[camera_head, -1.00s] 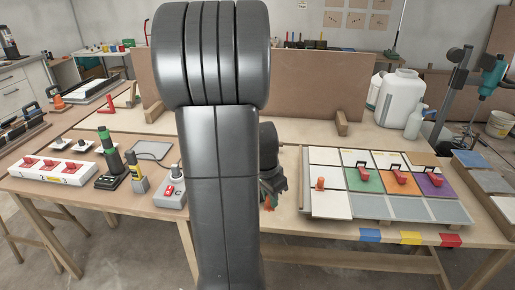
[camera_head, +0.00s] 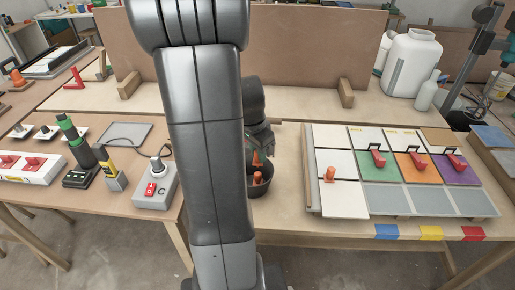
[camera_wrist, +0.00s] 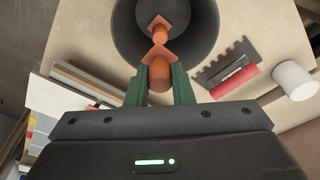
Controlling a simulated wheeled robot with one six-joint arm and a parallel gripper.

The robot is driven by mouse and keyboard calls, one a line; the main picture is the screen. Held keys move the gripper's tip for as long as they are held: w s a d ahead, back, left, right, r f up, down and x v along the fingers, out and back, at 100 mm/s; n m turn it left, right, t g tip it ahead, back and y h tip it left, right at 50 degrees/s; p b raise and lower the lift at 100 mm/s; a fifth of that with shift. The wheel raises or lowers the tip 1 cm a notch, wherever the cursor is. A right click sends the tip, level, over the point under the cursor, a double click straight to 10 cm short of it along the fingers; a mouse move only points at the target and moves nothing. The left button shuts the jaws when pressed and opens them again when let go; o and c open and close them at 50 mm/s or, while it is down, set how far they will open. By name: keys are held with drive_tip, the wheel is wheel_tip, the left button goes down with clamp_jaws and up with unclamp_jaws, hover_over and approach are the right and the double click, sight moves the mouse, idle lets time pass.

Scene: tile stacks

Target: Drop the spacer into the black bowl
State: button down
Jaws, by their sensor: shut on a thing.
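The black bowl (camera_head: 262,191) stands on the bench just right of my arm in the head view. In the wrist view its dark wall (camera_wrist: 203,28) shows at the top. My gripper (camera_wrist: 159,82) is shut on an orange spacer (camera_wrist: 159,71), held between its green fingers; in the head view my gripper (camera_head: 258,153) is above the bowl, partly hidden by my arm. The held spacer (camera_head: 257,160) shows at the bowl's rim height. Another orange spacer (camera_wrist: 160,27) lies inside the bowl. A further orange spacer (camera_head: 330,174) stands on a white tile at the right.
A tile panel (camera_head: 400,203) with red-handled tools on coloured tiles lies at the right. In the wrist view a notched tool with a red handle (camera_wrist: 236,83) and a white cylinder (camera_wrist: 293,80) lie near the bowl. A grey box (camera_head: 153,194) is left of my arm.

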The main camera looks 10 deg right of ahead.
wheel_tip(320, 180, down, 4)
drive_tip(key=shift+f+b, duration=0.1)
drive_tip(key=shift+b, duration=1.1)
drive_tip(key=c, duration=1.2)
unclamp_jaws()
drive_tip(key=shift+r, duration=0.2)
drive_tip(key=r, duration=0.4)
drive_tip(key=a+r, duration=0.1)
drive_tip(key=r, duration=0.4)
drive_tip(key=s+r, duration=0.1)
drive_tip(key=r, duration=0.3)
drive_tip(key=shift+a+r+p, duration=0.25)
drive_tip(key=shift+a+p, duration=0.15)
drive_tip(key=shift+f, duration=0.1)
